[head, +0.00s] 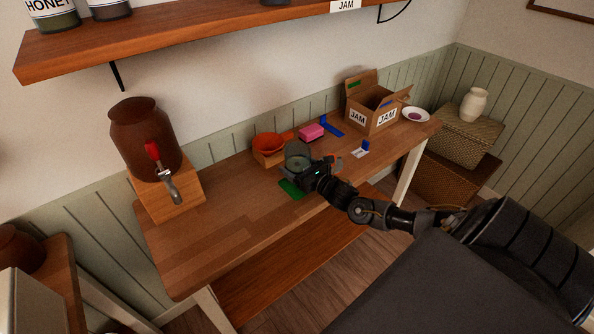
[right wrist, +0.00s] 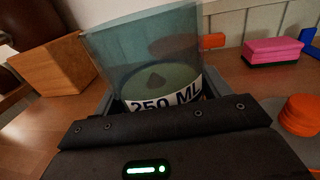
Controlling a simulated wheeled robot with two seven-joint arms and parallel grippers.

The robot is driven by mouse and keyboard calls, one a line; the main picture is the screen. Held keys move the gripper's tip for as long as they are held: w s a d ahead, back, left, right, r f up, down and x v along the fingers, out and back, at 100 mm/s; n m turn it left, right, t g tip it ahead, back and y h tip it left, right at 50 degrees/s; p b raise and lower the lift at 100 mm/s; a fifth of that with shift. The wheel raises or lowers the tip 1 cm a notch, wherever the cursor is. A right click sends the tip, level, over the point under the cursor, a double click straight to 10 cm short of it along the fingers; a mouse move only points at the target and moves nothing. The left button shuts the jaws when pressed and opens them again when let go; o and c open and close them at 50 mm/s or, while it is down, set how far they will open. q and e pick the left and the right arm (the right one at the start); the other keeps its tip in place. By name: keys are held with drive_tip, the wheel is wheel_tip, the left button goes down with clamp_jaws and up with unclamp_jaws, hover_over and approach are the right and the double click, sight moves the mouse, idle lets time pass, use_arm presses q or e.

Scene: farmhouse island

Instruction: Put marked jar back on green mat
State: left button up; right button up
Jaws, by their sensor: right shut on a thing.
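The marked jar, a clear bluish jar with a "250 ML" label, is in my right gripper (head: 303,172); in the right wrist view the jar (right wrist: 150,65) stands between the fingers, with something greenish inside. In the head view the jar (head: 297,150) shows partly behind the gripper. The green mat (head: 290,189) lies on the wooden table, its left part showing just below the jar and the rest covered by the gripper. I cannot tell whether the jar touches the mat. My left gripper is out of view.
An orange funnel (head: 268,143) on a wooden stand, a pink block (head: 312,132) and a blue piece (head: 332,126) sit behind the jar. An open JAM box (head: 372,117) is to the right. A brown dispenser (head: 145,138) stands left; the table's front left is clear.

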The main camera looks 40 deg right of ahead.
drive_tip(key=shift+w+d+f, duration=0.15)
drive_tip(key=shift+d+f, duration=0.1)
drive_tip(key=shift+f, duration=0.05)
wheel_tip(320, 180, down, 3)
drive_tip(key=shift+r, duration=0.15)
drive_tip(key=o, duration=1.4)
drive_tip(key=shift+a+f, duration=0.1)
drive_tip(key=shift+f, duration=0.15)
